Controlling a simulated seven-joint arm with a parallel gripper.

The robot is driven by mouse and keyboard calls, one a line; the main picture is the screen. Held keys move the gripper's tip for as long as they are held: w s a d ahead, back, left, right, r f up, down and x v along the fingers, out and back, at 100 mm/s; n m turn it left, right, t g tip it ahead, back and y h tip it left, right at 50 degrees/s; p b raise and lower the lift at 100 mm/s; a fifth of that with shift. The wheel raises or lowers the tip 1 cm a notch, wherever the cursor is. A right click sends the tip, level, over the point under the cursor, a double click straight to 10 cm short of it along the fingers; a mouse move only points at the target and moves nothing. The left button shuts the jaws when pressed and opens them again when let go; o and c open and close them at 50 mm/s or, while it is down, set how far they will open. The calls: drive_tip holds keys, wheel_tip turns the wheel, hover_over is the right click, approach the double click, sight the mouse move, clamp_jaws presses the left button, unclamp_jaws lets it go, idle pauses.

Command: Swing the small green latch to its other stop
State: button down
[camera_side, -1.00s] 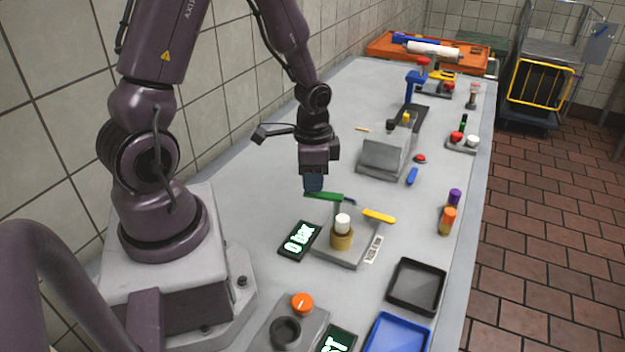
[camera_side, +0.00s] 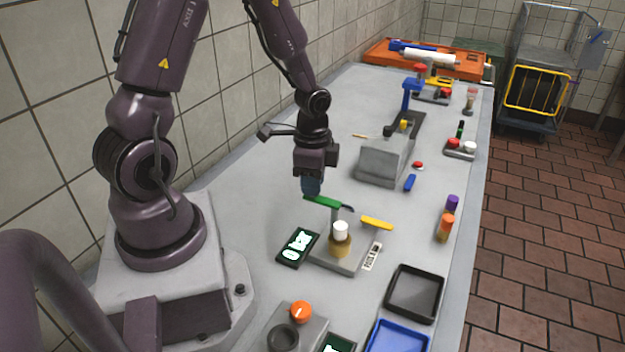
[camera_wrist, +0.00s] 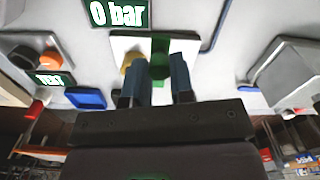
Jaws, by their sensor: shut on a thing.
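The small green latch (camera_side: 322,202) is a flat bar on top of a post on a grey fixture plate (camera_side: 330,262). My gripper (camera_side: 311,187) points down at the latch's left end in the side view. In the wrist view, my gripper (camera_wrist: 158,85) has its two dark blue fingers on either side of the green latch (camera_wrist: 159,62), shut on it. The fingertips hide part of that end in the side view. A white-capped tan cylinder (camera_side: 340,240) stands on the plate, near the post.
A black display reading 0 bar (camera_side: 298,246) lies left of the plate. A yellow handle (camera_side: 377,223) sticks out to its right. A grey block fixture (camera_side: 384,163) stands behind. Black (camera_side: 414,293) and blue (camera_side: 398,338) trays lie in front. The table left of the grey block is mostly clear.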

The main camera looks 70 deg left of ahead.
drive_tip(key=c, duration=1)
unclamp_jaws()
wheel_tip(320, 180, up, 13)
drive_tip(key=s+d+r+n+t, duration=0.2)
drive_tip(key=d+r, duration=0.1)
drive_tip(key=s+d+r+n+t, duration=0.1)
drive_tip(key=s+d+r+n, duration=0.1)
drive_tip(key=s+d+r, duration=0.1)
drive_tip(key=s+d+r+n+t, duration=0.2)
drive_tip(key=d+r, duration=0.3)
drive_tip(key=shift+s+d+t, duration=0.2)
drive_tip(key=shift+s+t, duration=0.05)
drive_tip(key=shift+t, duration=0.05)
